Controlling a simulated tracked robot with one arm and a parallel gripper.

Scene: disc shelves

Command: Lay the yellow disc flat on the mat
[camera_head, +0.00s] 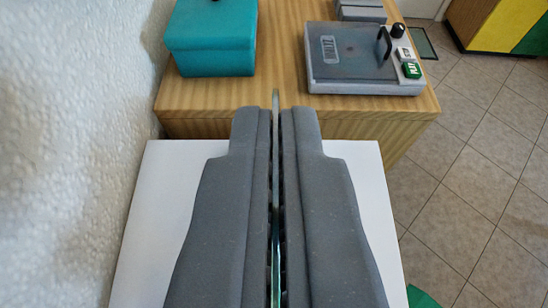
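My gripper (276,112) points away from the camera, its two grey fingers close together. It is shut on a thin disc (275,99) that stands on edge between them. I see the disc only edge-on, as a narrow pale greenish strip whose tip sticks out past the fingertips. Its face is hidden, so I cannot confirm that it is yellow. I cannot identify the mat for certain.
A white surface (150,225) lies under my gripper. Beyond is a wooden cabinet (290,129) with a teal box (211,40) and a grey player (355,58) with a dark lid. A textured wall (70,150) bounds the left. Tiled floor (470,170) is open at right.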

